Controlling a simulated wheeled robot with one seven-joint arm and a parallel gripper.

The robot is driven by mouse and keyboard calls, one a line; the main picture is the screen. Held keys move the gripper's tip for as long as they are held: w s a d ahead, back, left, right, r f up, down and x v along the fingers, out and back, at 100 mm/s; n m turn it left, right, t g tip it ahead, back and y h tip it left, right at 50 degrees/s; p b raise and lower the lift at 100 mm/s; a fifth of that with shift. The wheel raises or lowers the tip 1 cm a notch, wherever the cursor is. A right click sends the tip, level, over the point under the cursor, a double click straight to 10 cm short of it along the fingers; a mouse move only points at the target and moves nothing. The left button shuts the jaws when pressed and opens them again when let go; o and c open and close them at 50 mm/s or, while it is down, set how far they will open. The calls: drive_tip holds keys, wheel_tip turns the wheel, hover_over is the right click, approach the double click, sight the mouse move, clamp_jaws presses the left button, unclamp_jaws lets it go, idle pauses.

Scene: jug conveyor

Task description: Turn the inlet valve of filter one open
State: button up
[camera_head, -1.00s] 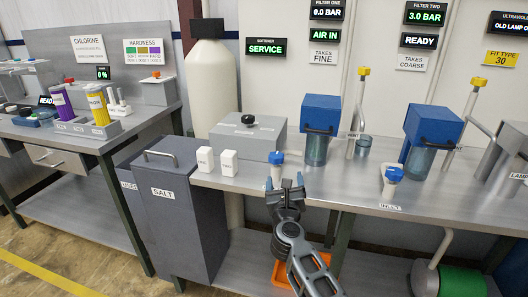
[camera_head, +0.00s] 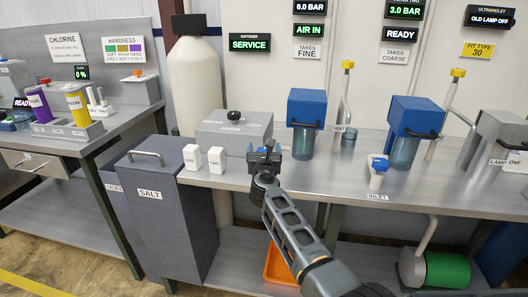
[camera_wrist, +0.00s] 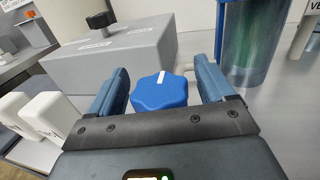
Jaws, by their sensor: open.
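The inlet valve of filter one has a blue lobed knob (camera_wrist: 160,92) with a white mark on top, seen in the wrist view. My gripper (camera_wrist: 164,84) is open, with one finger on each side of the knob and a gap visible on both sides. In the head view my gripper (camera_head: 264,155) is over the bench front and hides most of this valve. Filter one (camera_head: 304,122) has a blue head and clear bowl just behind and right of my gripper. Its display (camera_head: 308,30) reads AIR IN.
A grey box with a black knob (camera_head: 233,130) stands behind left. Two white cartons (camera_head: 217,160) stand left of my gripper. The second inlet valve (camera_head: 378,170) and filter two (camera_head: 405,130) are to the right. A yellow-capped vent pipe (camera_head: 346,95) rises beside filter one.

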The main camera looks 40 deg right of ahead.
drive_tip(key=shift+c, duration=0.3)
drive_tip(key=c, duration=0.9)
